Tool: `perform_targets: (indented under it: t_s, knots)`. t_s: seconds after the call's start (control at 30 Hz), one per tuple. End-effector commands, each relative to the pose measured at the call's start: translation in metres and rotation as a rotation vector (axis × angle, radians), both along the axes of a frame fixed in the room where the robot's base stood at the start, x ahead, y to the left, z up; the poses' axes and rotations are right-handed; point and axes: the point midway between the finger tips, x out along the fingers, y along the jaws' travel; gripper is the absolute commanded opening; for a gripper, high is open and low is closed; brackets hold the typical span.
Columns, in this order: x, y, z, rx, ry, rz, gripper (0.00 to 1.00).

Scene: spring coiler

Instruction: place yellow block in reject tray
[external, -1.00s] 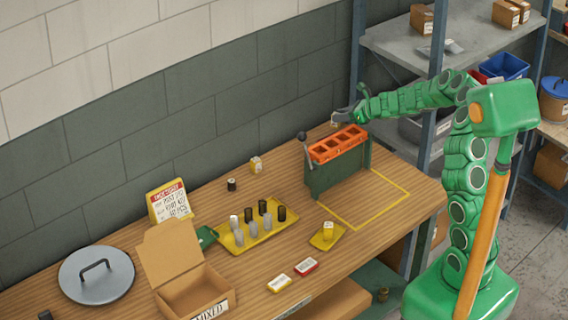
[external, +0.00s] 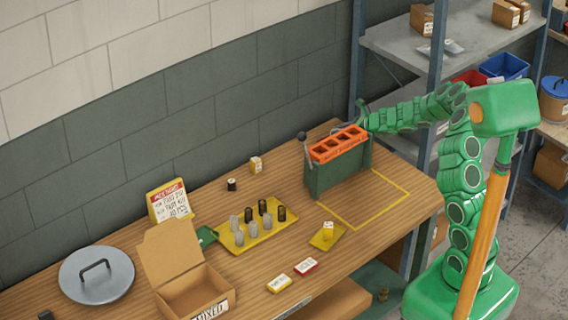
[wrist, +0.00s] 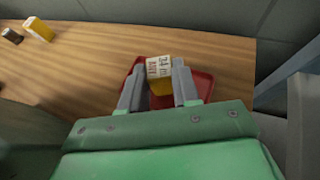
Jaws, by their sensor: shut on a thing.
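In the wrist view, the yellow block (wrist: 159,87) with a white, black-lettered label is held between the two grey fingers of my gripper (wrist: 159,80). The red reject tray (wrist: 203,83) lies on the table behind and below the block, and its rim shows around the fingers. I cannot tell whether the block touches the tray floor. In the external view, the orange-topped green coiler (external: 338,170) hides the fingertips, the held block and the tray.
The coiler stands in front of my gripper. A shelf post (external: 432,100) rises close to the right. Another yellow block (external: 255,164) and a dark spool (external: 231,184) stand on the table.

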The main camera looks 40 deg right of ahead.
Motion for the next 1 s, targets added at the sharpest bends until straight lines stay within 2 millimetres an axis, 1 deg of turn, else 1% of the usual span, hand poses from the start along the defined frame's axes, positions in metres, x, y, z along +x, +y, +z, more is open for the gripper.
perform_targets:
  t_s: [0.1,0.13,0.27,0.53,0.67,0.77,1.0]
  knots:
    - [0.000,0.001,-0.003,0.000,0.000,0.001,0.01]
    - [0.000,0.000,-0.003,0.000,0.000,0.001,0.35]
    - [0.000,0.000,-0.003,0.000,0.000,0.001,0.55]
    - [0.000,0.000,-0.002,0.000,0.000,0.000,0.56]
    - [0.000,0.000,0.001,0.000,0.000,0.000,0.56]
    - [-0.007,-0.003,0.004,0.001,0.000,0.000,0.56]
    - [-0.029,-0.014,0.017,-0.001,0.001,-0.003,0.56]
